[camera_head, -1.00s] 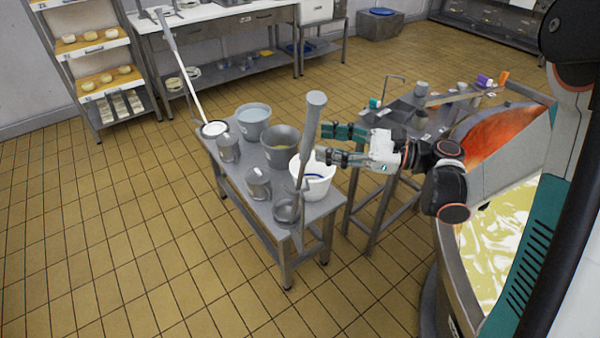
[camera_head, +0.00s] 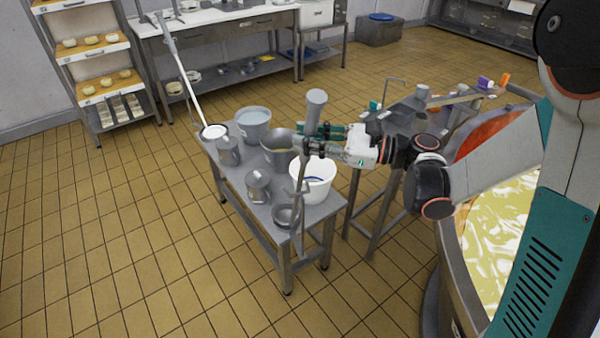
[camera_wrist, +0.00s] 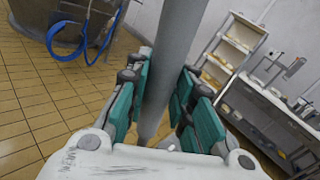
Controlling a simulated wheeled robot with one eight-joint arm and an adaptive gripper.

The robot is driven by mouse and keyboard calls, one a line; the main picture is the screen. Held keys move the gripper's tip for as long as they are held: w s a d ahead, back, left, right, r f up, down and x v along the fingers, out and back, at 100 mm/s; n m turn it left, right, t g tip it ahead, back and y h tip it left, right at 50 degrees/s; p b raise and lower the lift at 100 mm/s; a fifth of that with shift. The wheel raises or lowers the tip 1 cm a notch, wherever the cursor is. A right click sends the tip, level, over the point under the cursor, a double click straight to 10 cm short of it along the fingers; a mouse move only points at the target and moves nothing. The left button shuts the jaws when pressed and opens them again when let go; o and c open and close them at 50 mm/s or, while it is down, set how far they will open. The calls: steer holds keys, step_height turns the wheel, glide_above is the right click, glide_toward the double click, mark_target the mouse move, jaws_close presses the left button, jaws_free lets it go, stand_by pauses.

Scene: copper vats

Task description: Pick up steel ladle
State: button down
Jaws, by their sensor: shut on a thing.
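The steel ladle (camera_head: 316,100) stands nearly upright at the front end of the grey table (camera_head: 322,209), its thick handle top up. Its lower end runs down to a small grey bowl (camera_head: 287,216) at the table's front corner; whether the bowl clears the top is hard to tell. My gripper (camera_head: 309,139) reaches in from the right and is shut on the upper handle. In the wrist view, the ladle handle (camera_wrist: 175,45) passes between the green finger pads of my gripper (camera_wrist: 158,88). The ladle's bowl is not visible there.
A white bucket (camera_head: 320,176) stands right by the handle. Grey buckets (camera_head: 253,122) and steel cans (camera_head: 258,187) crowd the table. A long white-handled tool (camera_head: 190,82) leans at its far end. A copper vat (camera_head: 448,262) is at right; the floor at left is clear.

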steer(key=shift+r, duration=0.1)
step_height(320, 180, up, 27)
steer(key=p, duration=1.2)
steer(key=shift+p, duration=0.35)
